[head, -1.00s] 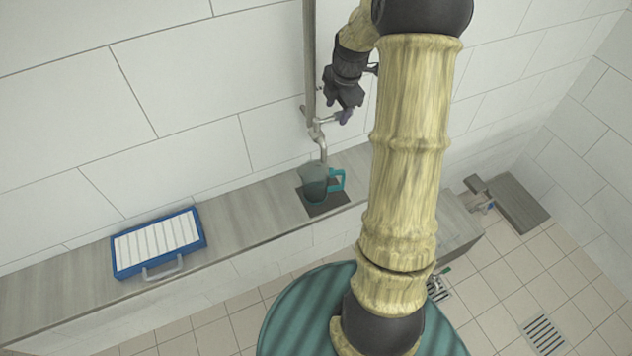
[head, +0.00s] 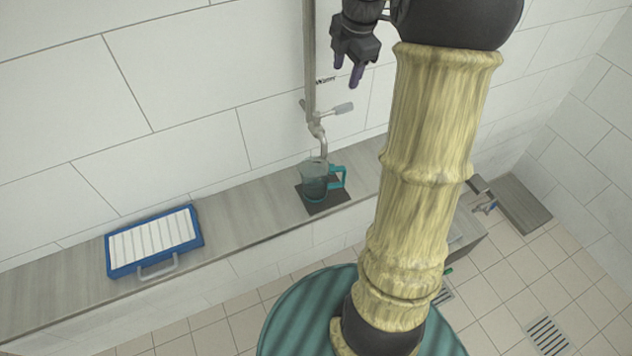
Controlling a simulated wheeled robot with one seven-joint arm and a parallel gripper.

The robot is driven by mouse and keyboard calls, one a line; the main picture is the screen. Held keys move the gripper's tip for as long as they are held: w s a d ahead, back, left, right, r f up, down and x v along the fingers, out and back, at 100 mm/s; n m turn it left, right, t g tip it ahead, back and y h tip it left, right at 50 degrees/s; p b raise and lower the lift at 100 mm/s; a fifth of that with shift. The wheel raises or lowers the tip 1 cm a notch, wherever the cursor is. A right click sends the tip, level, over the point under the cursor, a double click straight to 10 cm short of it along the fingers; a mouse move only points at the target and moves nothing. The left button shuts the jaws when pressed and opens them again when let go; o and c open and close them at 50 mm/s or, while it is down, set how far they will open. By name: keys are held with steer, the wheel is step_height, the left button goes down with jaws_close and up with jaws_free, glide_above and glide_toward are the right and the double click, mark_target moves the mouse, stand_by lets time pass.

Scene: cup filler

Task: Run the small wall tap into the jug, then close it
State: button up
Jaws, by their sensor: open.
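The small wall tap (head: 318,132) hangs from a vertical pipe on the tiled wall, its spout pointing down. Its grey lever (head: 343,108) sticks out to the right. The clear jug (head: 312,172) with a teal handle stands upright under the spout. Its lower part looks darker teal, which may be water; I cannot make out a stream. The jug stands on a dark square mat (head: 328,207) on the ledge. My gripper (head: 347,76) is open and empty, above the lever and apart from it, with its fingers pointing down.
A blue tray with a white ribbed top (head: 154,241) lies on the ledge (head: 235,212) at the left. Bare ledge lies between tray and mat. A basin (head: 468,232) and a low tap (head: 486,206) are at the right, partly behind my arm. A floor drain (head: 546,335) is at lower right.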

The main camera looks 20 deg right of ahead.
step_height(320, 180, up, 6)
steer(key=s, duration=0.1)
steer(key=shift+b, duration=0.4)
steer(key=shift+s, duration=0.1)
steer(key=shift+c, duration=0.2)
steer(key=s+a+f+m+b, duration=0.1)
steer(key=s+a+f+m, duration=0.7)
steer(key=f+m, duration=0.1)
steer(key=s+a+f+m+b, duration=0.1)
steer(key=s+a+f+m, duration=0.7)
steer(key=f, duration=0.4)
steer(key=shift+s+a+f+m, duration=0.15)
steer(key=shift+a+f+m, duration=0.25)
steer(key=shift+m, duration=0.8)
steer(key=shift+r, duration=0.1)
steer(key=shift+c, duration=1.2)
